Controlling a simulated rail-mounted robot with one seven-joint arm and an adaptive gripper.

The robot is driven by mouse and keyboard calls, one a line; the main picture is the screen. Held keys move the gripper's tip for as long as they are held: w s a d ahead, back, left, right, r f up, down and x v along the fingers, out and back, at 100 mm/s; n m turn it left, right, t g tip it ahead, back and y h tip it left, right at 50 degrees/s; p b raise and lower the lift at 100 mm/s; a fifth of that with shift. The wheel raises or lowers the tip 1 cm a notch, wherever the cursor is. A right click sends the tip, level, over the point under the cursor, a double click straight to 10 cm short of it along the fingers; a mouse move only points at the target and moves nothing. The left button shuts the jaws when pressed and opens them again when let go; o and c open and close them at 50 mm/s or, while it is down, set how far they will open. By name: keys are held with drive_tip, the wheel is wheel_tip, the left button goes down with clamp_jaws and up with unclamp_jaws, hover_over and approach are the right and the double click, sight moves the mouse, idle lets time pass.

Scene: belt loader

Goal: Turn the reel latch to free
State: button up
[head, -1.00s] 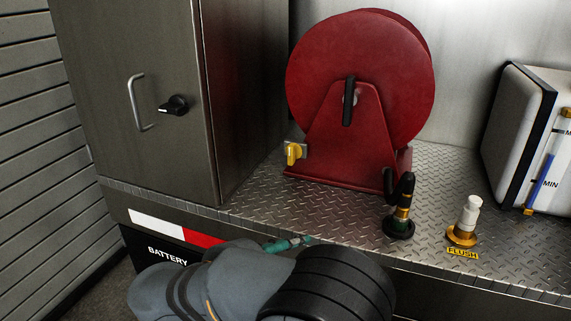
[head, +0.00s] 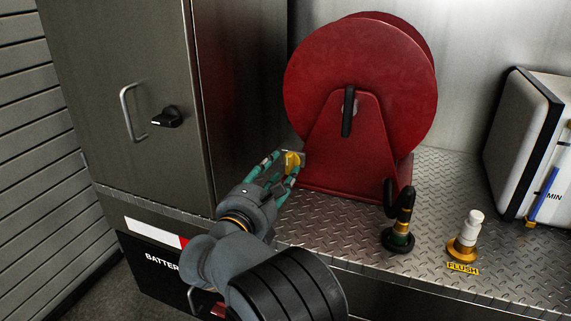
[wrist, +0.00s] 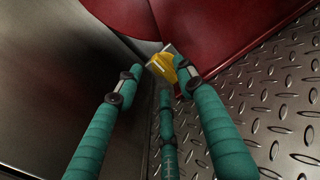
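The yellow reel latch (head: 292,161) sits on a small metal plate at the lower left of the red hose reel (head: 360,85). My gripper (head: 282,166) has green fingers and reaches in from the front, with fingertips on either side of the latch. In the wrist view the fingers are spread, and the latch (wrist: 163,68) shows beyond them, between the left and right fingertips. The right fingertip overlaps the latch's edge in that view; I cannot tell whether they touch. The gripper holds nothing.
A grey cabinet (head: 245,90) with a handle and black knob (head: 167,117) stands close on the left. A black-handled valve (head: 399,215), a white-topped flush fitting (head: 467,235) and a white tank (head: 520,140) are on the right. The tread-plate deck (head: 350,225) is clear between.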

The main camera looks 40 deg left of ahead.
sight(290, 163)
drive_tip(key=shift+x, duration=1.5)
drive_tip(key=shift+c, duration=0.9)
drive_tip(key=c, duration=0.7)
clamp_jaws()
